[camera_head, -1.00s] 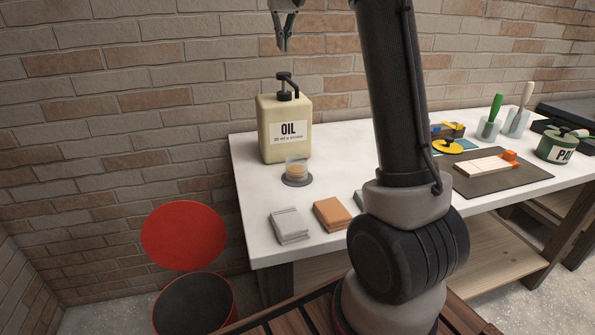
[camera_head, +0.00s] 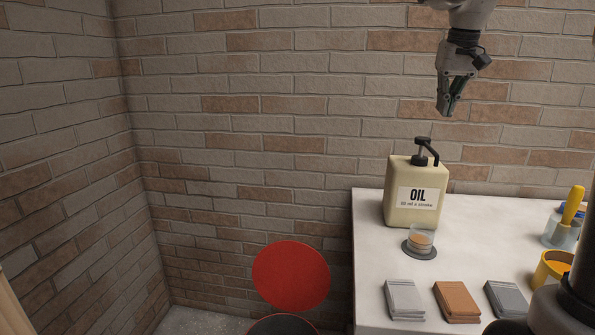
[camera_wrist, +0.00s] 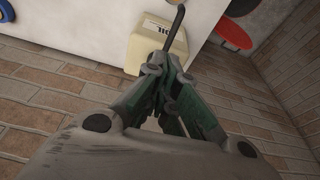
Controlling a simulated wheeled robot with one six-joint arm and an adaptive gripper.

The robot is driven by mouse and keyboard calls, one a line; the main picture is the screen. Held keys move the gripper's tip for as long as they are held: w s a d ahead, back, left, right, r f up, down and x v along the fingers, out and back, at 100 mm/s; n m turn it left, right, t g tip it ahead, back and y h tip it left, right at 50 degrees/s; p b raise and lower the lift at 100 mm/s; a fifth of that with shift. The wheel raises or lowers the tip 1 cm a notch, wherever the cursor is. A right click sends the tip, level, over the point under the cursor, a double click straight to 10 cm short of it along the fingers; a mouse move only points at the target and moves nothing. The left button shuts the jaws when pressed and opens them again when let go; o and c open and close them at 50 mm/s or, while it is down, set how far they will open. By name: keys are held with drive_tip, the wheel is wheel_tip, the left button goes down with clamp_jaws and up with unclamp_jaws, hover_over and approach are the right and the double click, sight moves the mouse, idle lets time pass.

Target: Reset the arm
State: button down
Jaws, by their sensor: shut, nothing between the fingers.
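My gripper (camera_head: 449,108) points down in front of the brick wall, above the oil bottle and a little to its right in the head view. Its fingers are together with nothing between them. The wrist view also shows the gripper (camera_wrist: 171,84) with its fingertips close together. The cream oil bottle (camera_head: 400,212) with a black pump stands on the white table (camera_head: 375,270); part of it shows beyond the fingers in the wrist view (camera_wrist: 150,50). My gripper is apart from the bottle.
A small cup (camera_head: 421,240) stands on a dark round pad before the bottle. Grey (camera_head: 404,300) and orange-brown (camera_head: 456,302) folded cloths lie at the front edge. A yellow mug (camera_head: 552,270) is at right. A bin with a red lid (camera_head: 290,275) stands left of the table.

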drive_tip(key=s+f, duration=0.5)
drive_tip(key=s, duration=0.4)
drive_tip(key=s+a+f+n+t, duration=0.1)
drive_tip(key=s+f, duration=0.4)
drive_tip(key=s, duration=0.4)
drive_tip(key=s+f, duration=0.5)
drive_tip(key=s, duration=0.5)
drive_tip(key=shift+a+n+t, duration=0.2)
drive_tip(key=shift+n+t, duration=0.1)
